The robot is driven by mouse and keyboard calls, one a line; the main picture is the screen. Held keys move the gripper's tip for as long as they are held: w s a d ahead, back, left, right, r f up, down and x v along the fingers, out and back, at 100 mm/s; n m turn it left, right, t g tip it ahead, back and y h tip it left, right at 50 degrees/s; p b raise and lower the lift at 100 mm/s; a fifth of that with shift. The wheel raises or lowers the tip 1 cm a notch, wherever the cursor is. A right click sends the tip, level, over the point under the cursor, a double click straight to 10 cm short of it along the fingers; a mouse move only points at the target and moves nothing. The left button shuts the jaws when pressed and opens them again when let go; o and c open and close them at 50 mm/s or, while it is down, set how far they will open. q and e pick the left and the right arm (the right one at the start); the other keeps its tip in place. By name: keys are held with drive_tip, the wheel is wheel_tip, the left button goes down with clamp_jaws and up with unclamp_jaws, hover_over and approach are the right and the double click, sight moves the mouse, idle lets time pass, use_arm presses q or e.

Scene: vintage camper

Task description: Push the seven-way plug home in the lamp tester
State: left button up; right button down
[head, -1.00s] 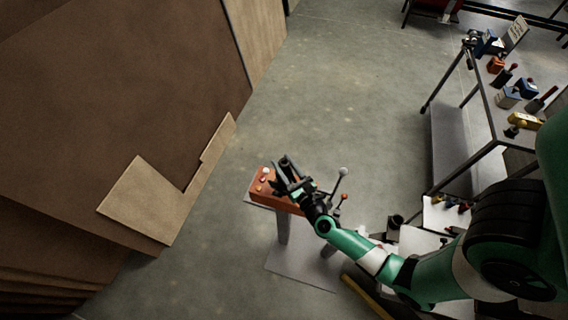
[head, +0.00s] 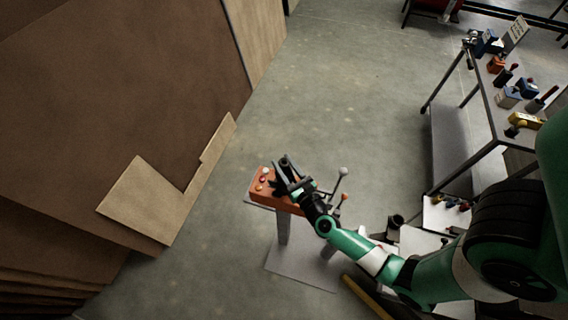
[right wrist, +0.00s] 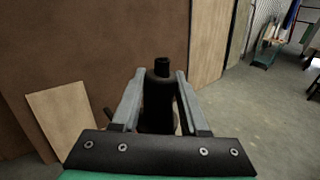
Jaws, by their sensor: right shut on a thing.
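The lamp tester looks to be the orange box (head: 262,188) on a small stand in the middle of the head view, with small red and white lamps on its top at the left. My right gripper (head: 283,170) is over the box's right part and hides much of it. In the right wrist view, the right gripper (right wrist: 158,95) is shut on a black cylindrical plug (right wrist: 160,85), which sits between the two grey fingers. The plug's far end and any socket are hidden, so I cannot tell how deep it sits. My left gripper is in neither view.
Levers with ball knobs (head: 342,172) stand just right of the box. A workbench with several tools (head: 487,105) is at the right. Large brown panels (head: 120,90) fill the left. The concrete floor (head: 330,80) behind the stand is clear.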

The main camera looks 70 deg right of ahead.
drive_tip(key=shift+f+b, duration=1.15)
drive_tip(key=shift+b, duration=0.1)
idle(0.4)
drive_tip(key=shift+c, duration=1.7)
unclamp_jaws()
drive_tip(key=v, duration=1.1)
drive_tip(key=shift+s+a, duration=0.25)
drive_tip(key=shift+w, duration=0.15)
